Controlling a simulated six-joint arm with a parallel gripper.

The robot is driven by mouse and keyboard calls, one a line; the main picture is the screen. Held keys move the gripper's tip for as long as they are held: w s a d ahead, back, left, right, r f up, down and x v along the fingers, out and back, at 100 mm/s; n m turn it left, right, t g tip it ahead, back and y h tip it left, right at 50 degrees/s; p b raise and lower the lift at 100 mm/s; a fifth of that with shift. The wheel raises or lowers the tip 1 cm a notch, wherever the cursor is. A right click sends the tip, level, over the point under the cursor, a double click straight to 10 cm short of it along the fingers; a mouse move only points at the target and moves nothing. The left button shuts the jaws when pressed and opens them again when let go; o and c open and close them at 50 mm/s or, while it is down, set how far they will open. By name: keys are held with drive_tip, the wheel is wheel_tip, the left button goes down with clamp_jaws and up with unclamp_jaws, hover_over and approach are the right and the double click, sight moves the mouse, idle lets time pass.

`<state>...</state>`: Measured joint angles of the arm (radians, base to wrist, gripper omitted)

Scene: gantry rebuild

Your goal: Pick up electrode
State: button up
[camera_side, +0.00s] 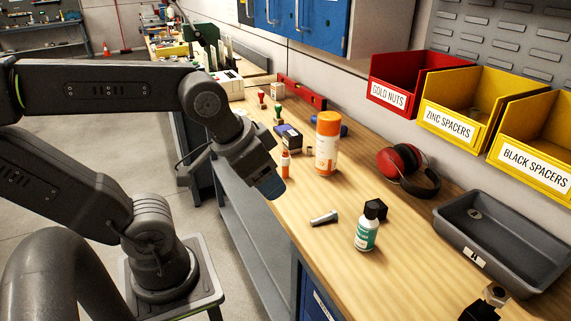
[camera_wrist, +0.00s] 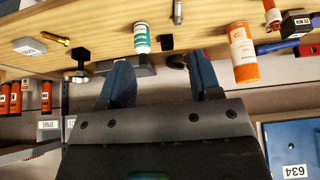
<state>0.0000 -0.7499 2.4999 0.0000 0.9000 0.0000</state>
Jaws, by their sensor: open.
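I cannot tell for certain which thing is the electrode. A short silver rod with a wider end (camera_side: 324,217) lies on the wooden bench in the side view, left of a white bottle with a teal label (camera_side: 366,232). A brass-coloured, bolt-like piece (camera_wrist: 56,39) lies at the upper left of the wrist view, beside a white block (camera_wrist: 29,46). My gripper (camera_side: 270,187) is above the bench's front edge, apart from the rod. In the wrist view, my gripper (camera_wrist: 160,66) has its two blue fingers spread with nothing between them.
An orange-capped canister (camera_side: 327,145), a small orange-and-white bottle (camera_side: 285,164) and a dark box (camera_side: 291,139) stand near my gripper. A black cube (camera_side: 375,209), red earmuffs (camera_side: 408,170) and a grey tray (camera_side: 449,223) are farther right. Bare bench surrounds the rod.

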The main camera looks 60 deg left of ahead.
drive_tip(key=w+a+n+g+y, duration=0.1)
drive_tip(key=w+a+n+y, duration=0.2)
drive_tip(key=w+a+n, duration=0.5)
drive_tip(key=n+g+y, duration=0.1)
drive_tip(key=n+y, duration=0.1)
drive_tip(key=n, duration=0.1)
approach(286, 151)
drive_tip(key=shift+x, duration=6.15)
drive_tip(key=shift+r, duration=0.1)
clamp_jaws()
drive_tip(key=shift+r, duration=0.1)
